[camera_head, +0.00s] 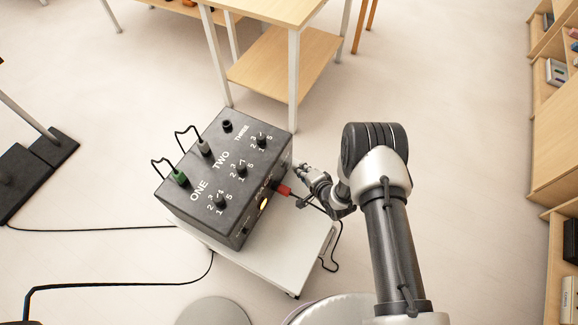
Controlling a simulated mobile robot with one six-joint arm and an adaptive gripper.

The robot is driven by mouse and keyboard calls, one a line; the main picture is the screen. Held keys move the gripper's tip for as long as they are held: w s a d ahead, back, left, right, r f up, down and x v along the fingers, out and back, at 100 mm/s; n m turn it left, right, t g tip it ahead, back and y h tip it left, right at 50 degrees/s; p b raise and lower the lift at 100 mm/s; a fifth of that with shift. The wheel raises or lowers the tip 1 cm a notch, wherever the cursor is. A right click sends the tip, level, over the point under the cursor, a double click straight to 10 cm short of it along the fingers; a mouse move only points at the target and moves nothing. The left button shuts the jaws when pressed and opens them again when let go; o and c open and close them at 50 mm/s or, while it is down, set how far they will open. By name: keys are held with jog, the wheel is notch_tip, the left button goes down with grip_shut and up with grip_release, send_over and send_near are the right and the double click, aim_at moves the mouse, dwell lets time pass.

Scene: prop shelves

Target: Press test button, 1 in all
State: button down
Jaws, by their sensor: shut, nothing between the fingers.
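A black control box (225,180) sits on a small white stand. Its top carries dials labelled ONE, TWO and THREE, with a green plug (181,179), a grey plug (205,147) and a black socket (227,126). Its front face, turned to the lower right, shows a yellow lit spot (263,203), a red plug (284,190) and small lettering. I cannot make out which part is the test button. My gripper (301,169) is shut and empty, just right of the front face near its far end. I cannot tell whether it touches the box.
The white stand (290,258) has some bare top in front of the box. A wooden table (285,70) with a lower shelf stands behind. Black cables run across the floor on the left and beside the stand. Wooden shelves (560,140) line the right edge.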

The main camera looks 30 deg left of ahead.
dwell(0.7)
jog(key=shift+a, duration=0.45)
jog(key=shift+s+a+b, duration=0.1)
jog(key=shift+a+b, duration=0.3)
jog(key=shift+b, duration=0.05)
dwell(0.4)
jog(key=shift+d, duration=0.85)
jog(key=shift+w+d+p, duration=0.15)
jog(key=shift+w+d, duration=0.05)
jog(key=shift+d, duration=1.05)
jog(key=shift+w+d+p, duration=0.15)
jog(key=shift+d, duration=1.1)
